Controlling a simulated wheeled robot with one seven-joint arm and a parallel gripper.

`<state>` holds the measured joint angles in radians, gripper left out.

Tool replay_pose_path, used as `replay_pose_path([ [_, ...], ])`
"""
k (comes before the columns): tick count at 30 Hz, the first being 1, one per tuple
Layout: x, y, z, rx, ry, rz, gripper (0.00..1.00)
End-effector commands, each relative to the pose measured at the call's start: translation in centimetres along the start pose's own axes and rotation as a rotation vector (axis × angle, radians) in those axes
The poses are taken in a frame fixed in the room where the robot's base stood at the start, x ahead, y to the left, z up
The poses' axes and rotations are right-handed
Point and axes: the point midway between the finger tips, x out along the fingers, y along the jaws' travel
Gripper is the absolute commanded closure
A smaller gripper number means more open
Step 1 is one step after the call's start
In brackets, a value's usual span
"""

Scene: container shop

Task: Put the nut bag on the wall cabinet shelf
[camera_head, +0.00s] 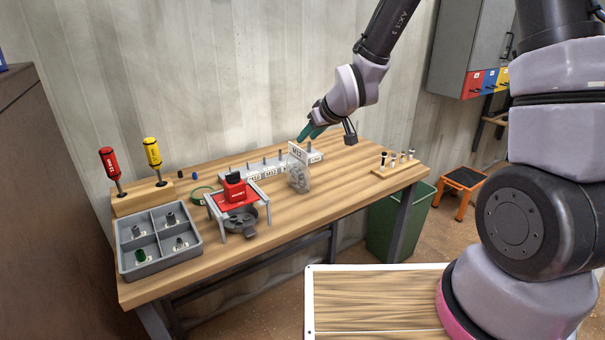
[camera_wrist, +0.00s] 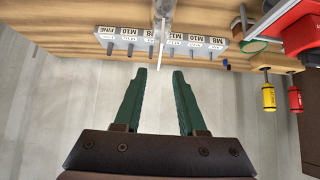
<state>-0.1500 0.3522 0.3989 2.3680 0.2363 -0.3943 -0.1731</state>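The nut bag (camera_head: 300,181) is a clear bag with a white header card marked M12. It stands upright near the front of the rack of labelled pegs on the workbench. My gripper (camera_head: 308,133) is above and just behind the card, its teal fingers angled down. In the wrist view, the fingers of my gripper (camera_wrist: 159,72) are apart with nothing between them. The nut bag (camera_wrist: 163,48) shows there nearly edge-on, just beyond the fingertips. The grey wall cabinet (camera_head: 465,40) hangs at the upper right; its shelf is not visible.
The workbench (camera_head: 345,192) also holds a red-topped fixture (camera_head: 235,188), a grey divided tray (camera_head: 165,262), two screwdrivers in a block (camera_head: 143,197) and a small peg stand (camera_head: 392,165). A green bin (camera_head: 410,220) and an orange stool (camera_head: 463,180) stand right of it.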

Motion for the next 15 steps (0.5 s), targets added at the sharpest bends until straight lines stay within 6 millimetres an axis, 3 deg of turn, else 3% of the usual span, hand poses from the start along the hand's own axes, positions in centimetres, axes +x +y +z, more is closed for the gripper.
replay_pose_path([
  [4,2.4,0.0,0.1,0.001,-0.003,0.0,0.6],
  [11,4.0,0.1,0.0,0.001,-0.001,0.001,0.6],
  [15,6.0,0.0,0.2,0.002,-0.004,0.0,0.6],
])
